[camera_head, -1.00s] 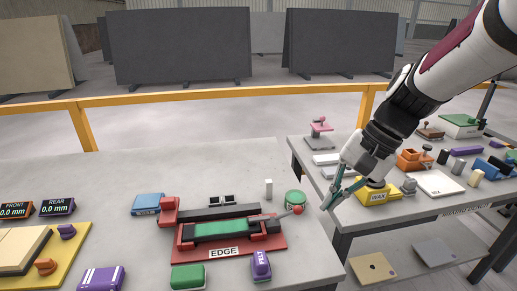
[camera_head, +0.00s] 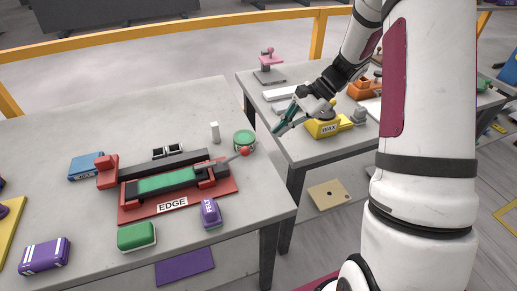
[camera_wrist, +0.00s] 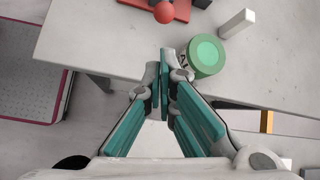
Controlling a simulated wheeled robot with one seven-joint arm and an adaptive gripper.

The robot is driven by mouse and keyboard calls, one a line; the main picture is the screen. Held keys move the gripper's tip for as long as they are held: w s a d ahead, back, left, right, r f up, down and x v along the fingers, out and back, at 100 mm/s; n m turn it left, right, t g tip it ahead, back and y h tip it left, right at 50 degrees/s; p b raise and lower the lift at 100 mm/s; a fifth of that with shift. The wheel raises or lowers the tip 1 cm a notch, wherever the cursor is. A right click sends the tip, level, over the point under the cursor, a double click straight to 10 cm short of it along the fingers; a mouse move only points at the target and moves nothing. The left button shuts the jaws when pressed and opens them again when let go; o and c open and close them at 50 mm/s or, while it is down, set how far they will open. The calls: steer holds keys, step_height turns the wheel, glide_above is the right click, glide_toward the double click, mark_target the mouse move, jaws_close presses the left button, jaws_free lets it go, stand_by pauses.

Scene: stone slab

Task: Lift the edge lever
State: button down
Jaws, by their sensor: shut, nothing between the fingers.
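The red EDGE fixture (camera_head: 140,212) sits on the left table, with a green strip clamped along its top. Its lever (camera_head: 233,157) is a grey rod ending in a red ball (camera_head: 245,151), lying low and pointing right. In the wrist view the red ball (camera_wrist: 164,12) shows at the top edge, beyond the fingertips. My gripper (camera_head: 280,131) has teal fingers, is shut and empty, and is to the right of the ball, apart from it, over the gap between the tables. My gripper also shows in the wrist view (camera_wrist: 165,56), its fingertips together near the table edge.
A green round tin (camera_head: 244,141) stands close behind the ball, with a white block (camera_head: 215,132) beside it. A purple FELT block (camera_head: 210,213) and a green block (camera_head: 136,236) lie in front of the fixture. The yellow WAX box (camera_head: 323,128) is on the right table.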

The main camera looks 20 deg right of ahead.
mark_target(235, 156)
steer(key=x, duration=1)
steer(key=shift+p, duration=0.3)
steer(key=shift+r, duration=0.1)
steer(key=shift+s+r+h+p, duration=0.1)
steer(key=shift+r+h+p, duration=0.2)
steer(key=shift+r+p, duration=0.1)
